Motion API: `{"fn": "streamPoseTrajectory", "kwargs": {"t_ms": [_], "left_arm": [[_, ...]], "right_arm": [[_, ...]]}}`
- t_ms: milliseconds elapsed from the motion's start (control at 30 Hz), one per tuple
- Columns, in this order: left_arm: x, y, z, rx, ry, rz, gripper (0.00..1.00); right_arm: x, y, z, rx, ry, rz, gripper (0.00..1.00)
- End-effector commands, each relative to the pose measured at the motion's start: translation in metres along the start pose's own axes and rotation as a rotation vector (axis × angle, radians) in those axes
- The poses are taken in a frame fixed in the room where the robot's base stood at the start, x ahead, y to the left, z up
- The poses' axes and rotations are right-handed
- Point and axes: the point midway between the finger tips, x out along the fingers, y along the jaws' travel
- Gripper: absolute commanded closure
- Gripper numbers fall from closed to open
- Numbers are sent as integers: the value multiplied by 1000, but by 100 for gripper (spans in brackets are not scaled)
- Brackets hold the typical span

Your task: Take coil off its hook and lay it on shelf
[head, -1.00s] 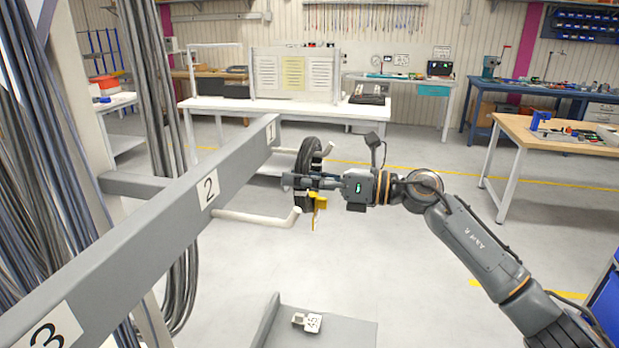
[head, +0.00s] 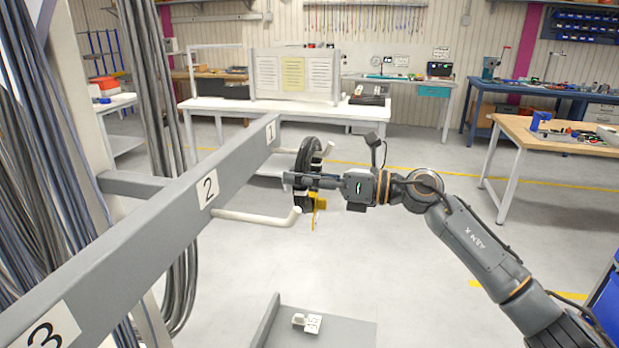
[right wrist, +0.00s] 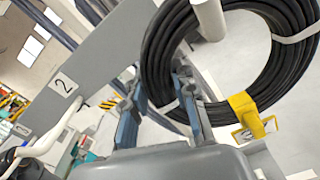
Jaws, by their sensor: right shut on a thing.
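The coil (head: 302,165) is a black cable ring with pale ties and a yellow tag (head: 318,203). It hangs at the hook (head: 329,150) by label 1 on the grey rail. In the right wrist view the white hook (right wrist: 208,18) passes through the opening of the coil (right wrist: 280,80). My right gripper (head: 298,181) is shut on the coil's lower side; its fingers (right wrist: 162,88) stand either side of the cable bundle. A grey shelf or tray (head: 350,334) shows at the bottom, holding a small white tagged piece (head: 307,322). My left gripper is not in view.
The empty white hook by label 2 (head: 262,217) sticks out nearer me. The grey rail (head: 150,232) runs diagonally along the left. Grey cable bundles (head: 150,90) hang behind it. Open floor lies right of the coil, with a wooden-topped bench (head: 550,140) beyond.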

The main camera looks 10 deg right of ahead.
Motion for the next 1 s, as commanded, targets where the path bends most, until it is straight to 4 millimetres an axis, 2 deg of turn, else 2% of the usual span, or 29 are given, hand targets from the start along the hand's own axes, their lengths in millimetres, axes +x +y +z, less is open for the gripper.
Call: {"fn": "streamPoseTrajectory", "kwargs": {"t_ms": [467, 1000], "left_arm": [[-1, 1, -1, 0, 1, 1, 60], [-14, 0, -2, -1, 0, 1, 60]], "right_arm": [[0, 2, 3, -2, -2, 2, 100], [0, 8, 22, -3, -3, 1, 100]]}}
